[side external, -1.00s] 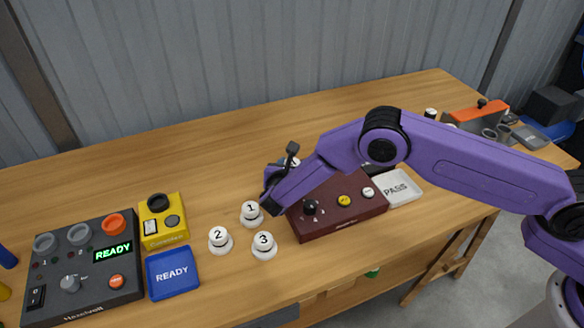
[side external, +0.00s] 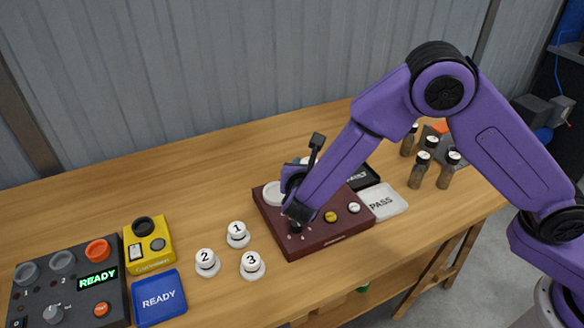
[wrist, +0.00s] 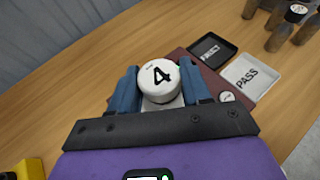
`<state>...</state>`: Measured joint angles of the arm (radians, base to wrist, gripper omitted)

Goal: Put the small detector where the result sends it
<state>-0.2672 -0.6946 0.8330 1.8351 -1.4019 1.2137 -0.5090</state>
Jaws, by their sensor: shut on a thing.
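The small white detector marked 4 (wrist: 161,76) is between the blue fingers of my gripper (wrist: 159,88) in the wrist view. A small green speck shows at its right edge. In the side view my gripper (side external: 292,182) is over the left part of the maroon test box (side external: 325,238); the fingers largely hide what they hold, and I cannot tell whether it touches the box. A pale round seat (side external: 274,193) shows on the box. The white PASS tray (side external: 384,208) and black FAULT tray (side external: 366,174) lie to the box's right and look empty.
Detectors 1 (side external: 237,232), 2 (side external: 206,260) and 3 (side external: 252,263) stand left of the box. Several brown bottles (side external: 445,176) stand at the right.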

